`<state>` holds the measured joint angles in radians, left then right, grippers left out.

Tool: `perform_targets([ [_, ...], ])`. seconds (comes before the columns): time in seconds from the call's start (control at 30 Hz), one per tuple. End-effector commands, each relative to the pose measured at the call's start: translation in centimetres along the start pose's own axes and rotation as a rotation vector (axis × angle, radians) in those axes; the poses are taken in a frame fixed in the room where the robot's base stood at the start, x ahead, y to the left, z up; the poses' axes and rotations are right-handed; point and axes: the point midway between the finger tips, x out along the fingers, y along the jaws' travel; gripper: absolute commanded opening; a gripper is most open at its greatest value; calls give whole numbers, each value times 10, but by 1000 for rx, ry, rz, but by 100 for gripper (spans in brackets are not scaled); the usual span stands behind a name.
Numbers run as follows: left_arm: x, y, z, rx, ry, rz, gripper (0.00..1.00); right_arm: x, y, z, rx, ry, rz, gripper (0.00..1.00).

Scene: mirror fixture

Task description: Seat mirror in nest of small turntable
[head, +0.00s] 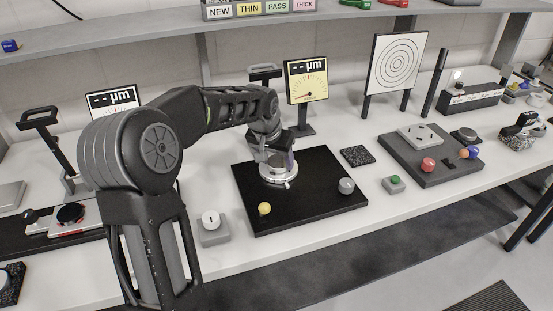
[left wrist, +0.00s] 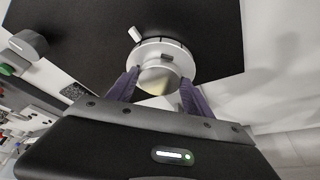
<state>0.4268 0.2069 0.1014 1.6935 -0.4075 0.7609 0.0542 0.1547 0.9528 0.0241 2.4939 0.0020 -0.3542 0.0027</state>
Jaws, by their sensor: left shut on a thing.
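The small turntable (head: 279,181) is a silver round stage on a black base plate (head: 318,212). In the left wrist view its pale ring (left wrist: 178,52) has a dark mark and a small white tab at its rim. My left gripper (head: 277,161) points down over the turntable. In the left wrist view its two purple-grey fingers (left wrist: 160,92) are shut on the mirror (left wrist: 156,80), a round shiny piece. The mirror overlaps the turntable's middle there; I cannot tell whether it touches the nest. In the head view the gripper hides the mirror. My right gripper is out of view.
A yellow ball knob (head: 264,208) and a grey knob (head: 346,185) stand on the base plate. A gauge display (head: 307,81) stands behind it. A white-knobbed box (head: 211,226) is at left, a green-button box (head: 394,184) and a grey fixture plate (head: 430,165) at right.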

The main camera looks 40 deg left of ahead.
Motion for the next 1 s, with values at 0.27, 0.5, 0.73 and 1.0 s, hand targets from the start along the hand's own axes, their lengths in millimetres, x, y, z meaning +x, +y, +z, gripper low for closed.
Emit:
perform_targets([
  [0.27, 2, 0, 1, 0, 0, 0, 13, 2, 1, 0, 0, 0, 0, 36],
  [0.5, 2, 0, 1, 0, -2, 0, 63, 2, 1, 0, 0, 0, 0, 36],
  [0.73, 3, 1, 2, 1, -3, 1, 82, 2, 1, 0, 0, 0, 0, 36],
  [1.0, 2, 0, 2, 0, -2, 1, 85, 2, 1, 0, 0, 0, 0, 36],
])
